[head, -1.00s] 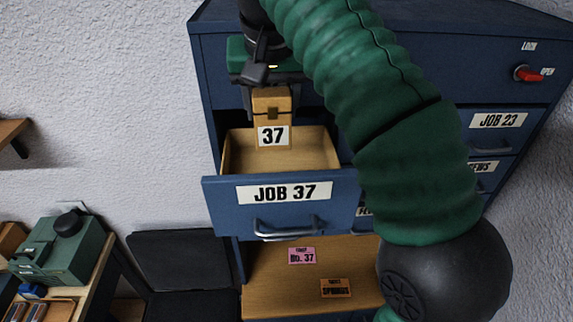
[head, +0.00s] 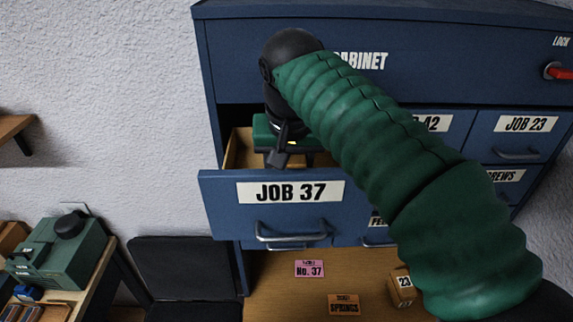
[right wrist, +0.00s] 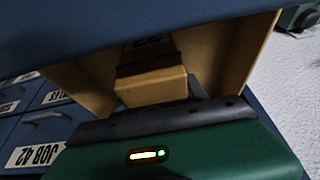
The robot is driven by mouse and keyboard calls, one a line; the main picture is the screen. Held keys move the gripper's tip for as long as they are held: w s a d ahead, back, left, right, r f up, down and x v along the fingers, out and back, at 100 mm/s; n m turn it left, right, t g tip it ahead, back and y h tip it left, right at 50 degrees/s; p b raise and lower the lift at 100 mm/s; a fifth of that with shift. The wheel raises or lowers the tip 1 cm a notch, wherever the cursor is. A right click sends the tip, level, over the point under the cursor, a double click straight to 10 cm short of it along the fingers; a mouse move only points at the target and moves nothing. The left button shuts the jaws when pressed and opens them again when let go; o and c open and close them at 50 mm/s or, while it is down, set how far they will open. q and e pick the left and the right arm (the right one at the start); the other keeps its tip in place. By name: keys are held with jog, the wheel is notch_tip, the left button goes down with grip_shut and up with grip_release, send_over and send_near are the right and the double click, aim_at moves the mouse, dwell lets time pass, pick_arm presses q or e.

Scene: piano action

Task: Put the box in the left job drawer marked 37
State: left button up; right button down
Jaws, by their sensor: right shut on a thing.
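The left drawer marked JOB 37 (head: 222,205) stands pulled out of the blue cabinet, its wooden inside (head: 240,150) partly visible. My right gripper (head: 287,160) is down in the drawer opening, behind the drawer front. In the right wrist view my right gripper (right wrist: 155,100) is shut on the tan box (right wrist: 150,88), between the drawer's wooden walls (right wrist: 235,65). The box is hidden behind the gripper and drawer front in the head view. I cannot tell whether it touches the drawer floor. My left gripper is not in view.
Drawers marked JOB 23 (head: 520,145) and others are shut at the right. Below, a wooden shelf (head: 370,275) carries a pink No. 37 card (head: 309,268), an orange springs card (head: 345,305) and a box marked 23 (head: 402,290). A green machine (head: 65,250) stands at lower left.

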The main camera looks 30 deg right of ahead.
jog(key=shift+s+d, duration=0.1)
jog(key=shift+d, duration=0.1)
jog(key=c, duration=0.7)
grip_release()
jog(key=shift+s+d, duration=0.15)
jog(key=shift+o, duration=0.5)
jog(key=shift+w+a+r, duration=0.1)
jog(key=shift+w+a, duration=0.1)
jog(key=shift+a, duration=0.7)
jog(key=v, duration=0.7)
jog(key=d+v, duration=0.1)
jog(key=v, duration=0.3)
jog(key=shift+s+a+r, duration=0.2)
jog(key=shift+a+r, duration=0.25)
jog(key=shift+a, duration=0.05)
